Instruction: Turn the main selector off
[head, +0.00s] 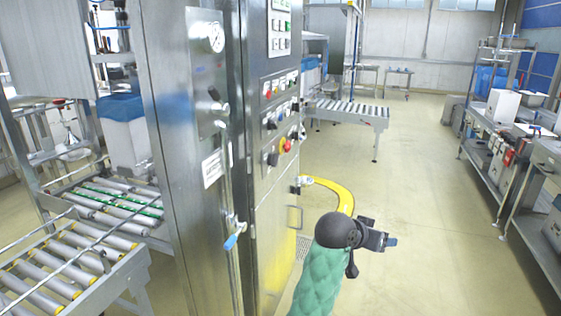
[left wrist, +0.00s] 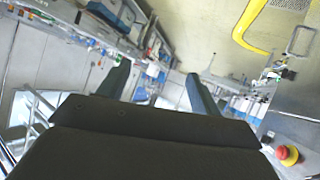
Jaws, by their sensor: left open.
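The tall steel cabinet (head: 262,195) carries a control panel on its right-hand face. Several dark selector knobs project from it, one upper (head: 270,124) and one lower (head: 271,159). I cannot tell which is the main selector, nor read their positions. A red button on a yellow disc (head: 287,145) sits beside the lower knob; it also shows in the left wrist view (left wrist: 288,155). My left gripper (left wrist: 160,85) is open, its two dark fingers apart with nothing between them. The button lies to its lower right there. My right gripper is not in view.
An arm of mine with a green sleeve rises in front of the cabinet. A blue-handled latch (head: 232,240) projects from the cabinet. Roller conveyors (head: 75,260) stand left, steel benches (head: 510,150) right. The middle floor is clear.

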